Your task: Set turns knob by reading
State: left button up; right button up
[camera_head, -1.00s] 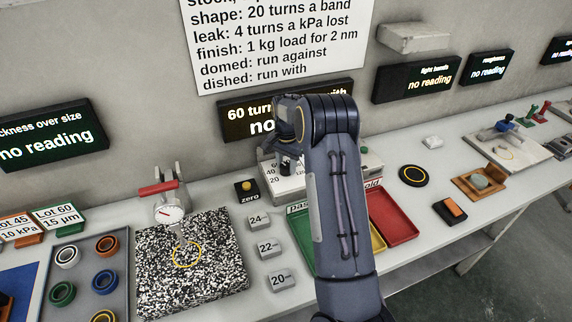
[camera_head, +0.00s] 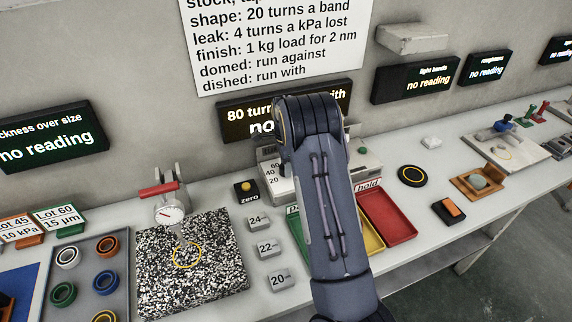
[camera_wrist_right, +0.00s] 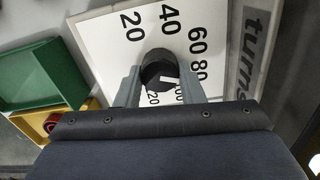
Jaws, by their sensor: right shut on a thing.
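The turns knob (camera_wrist_right: 157,68) is a black round knob with a white mark, on a white dial plate (camera_wrist_right: 100,35) numbered 20 to 120. My right gripper (camera_wrist_right: 160,76) is shut on the knob, one finger on each side. The white mark points to the lower right, roughly by the 80 and 100 marks. In the head view my right arm hides the knob and the gripper. The dial box (camera_head: 285,190) shows beside the arm. The display behind it (camera_head: 238,122) reads "80 turn…with", with the lower line starting "no" and partly hidden. My left gripper is out of view.
A notice (camera_head: 275,45) lists "shape: 20 turns a band" and other rules. Left of the dial box stand a zero button (camera_head: 246,187), a dial gauge (camera_head: 169,212) on a speckled plate (camera_head: 215,270) and weights. A red tray (camera_head: 388,215) lies to its right.

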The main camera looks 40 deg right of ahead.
dwell(0.3)
jog(key=o, duration=1)
notch_tip(320, 180, up, 7)
jog(key=shift+f+b, duration=0.1)
jog(key=shift+b, duration=0.2)
jog(key=shift+r, duration=0.55)
